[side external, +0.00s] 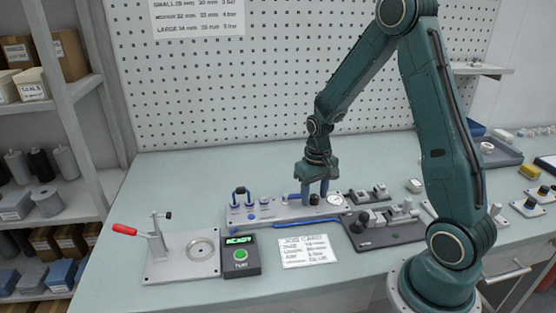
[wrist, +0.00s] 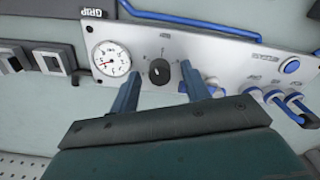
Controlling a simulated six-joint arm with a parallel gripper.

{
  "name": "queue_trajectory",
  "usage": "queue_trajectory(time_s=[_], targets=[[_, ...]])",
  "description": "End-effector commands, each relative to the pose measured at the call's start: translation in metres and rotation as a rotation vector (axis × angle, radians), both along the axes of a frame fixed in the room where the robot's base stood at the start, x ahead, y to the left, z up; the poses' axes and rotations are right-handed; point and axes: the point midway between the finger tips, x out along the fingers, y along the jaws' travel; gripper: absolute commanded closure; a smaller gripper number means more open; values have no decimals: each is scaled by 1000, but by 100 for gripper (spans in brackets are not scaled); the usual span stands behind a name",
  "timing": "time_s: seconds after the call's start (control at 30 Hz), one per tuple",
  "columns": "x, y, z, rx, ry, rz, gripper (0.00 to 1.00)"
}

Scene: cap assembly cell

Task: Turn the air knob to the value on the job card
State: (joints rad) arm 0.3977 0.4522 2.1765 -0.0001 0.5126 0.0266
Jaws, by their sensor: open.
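The black air knob (wrist: 159,72) sits on the pale panel in the wrist view, with small marks above it. It also shows in the side view (side external: 314,199), partly behind a finger. My gripper (wrist: 164,88) is open, one finger on each side of the knob, with gaps to both. It also shows over the panel in the side view (side external: 314,193). A round gauge (wrist: 112,59) is beside the knob; its reading is too small to tell. The job card (side external: 307,251) lies on the bench in front of the panel; its values are too blurred to read.
The pale panel (side external: 270,213) carries blue levers and hoses. A green-lit box (side external: 240,257) and a plate with a red-handled clamp (side external: 157,239) stand at front left. A dark tray with grey parts (side external: 372,236) is close on the right. The bench's left rear is clear.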

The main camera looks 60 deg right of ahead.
Motion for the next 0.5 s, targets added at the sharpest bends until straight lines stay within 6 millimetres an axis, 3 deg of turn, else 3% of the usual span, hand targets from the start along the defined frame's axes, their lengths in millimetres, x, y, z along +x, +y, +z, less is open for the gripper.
queue_trajectory(time_s=[0.1, 0.3, 0.5], targets=[[0, 0, 0, 0, 0, 0, 57], [0, 0, 0, 0, 0, 0, 96], [0, 0, 0, 0, 0, 5, 98]])
